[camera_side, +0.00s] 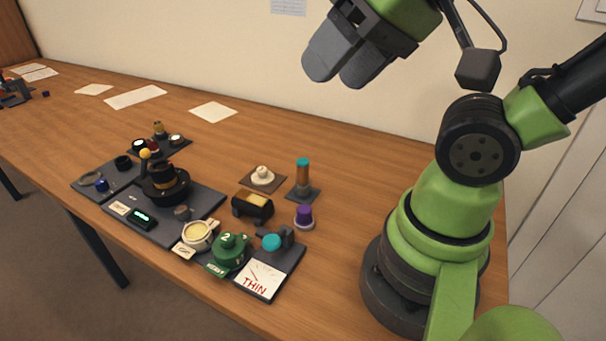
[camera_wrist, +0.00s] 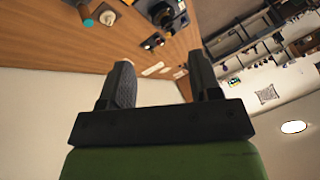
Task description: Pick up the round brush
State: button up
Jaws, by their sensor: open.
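My gripper (camera_side: 338,70) is high above the table at the top of the side view, well apart from every object. In the wrist view its two fingers (camera_wrist: 160,68) are spread with nothing between them. I cannot tell for certain which item is the round brush. One candidate is a pale round piece (camera_side: 263,174) on a small brown square pad. Another is an upright brown cylinder with a teal top (camera_side: 303,175) on a dark square base, just right of it. A short purple-topped piece (camera_side: 304,214) on a pale round base stands in front of them.
Left of these are a black cradle (camera_side: 253,207) with a yellowish top, a green numbered pot (camera_side: 230,250), a cream-filled cup (camera_side: 197,235) and a dark lens assembly (camera_side: 165,182) on grey mats. A card marked THIN (camera_side: 259,279) lies in front. The table's back right is clear.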

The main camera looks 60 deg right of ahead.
jog(key=n+g+h, duration=0.1)
jog(key=g+h, duration=0.1)
jog(key=g, duration=0.5)
send_over(303, 161)
jog(key=f, duration=1)
jog(key=w+f, duration=0.1)
jog(key=f, duration=0.4)
jog(key=shift+f, duration=0.2)
notch_tip(303, 161, down, 4)
jog(key=shift+s+f, duration=0.1)
jog(key=shift+f, duration=0.15)
jog(key=f, duration=0.4)
jog(key=shift+s+f, duration=0.4)
jog(key=shift+f, duration=0.55)
jog(key=c, duration=1)
jog(key=shift+r, duration=0.15)
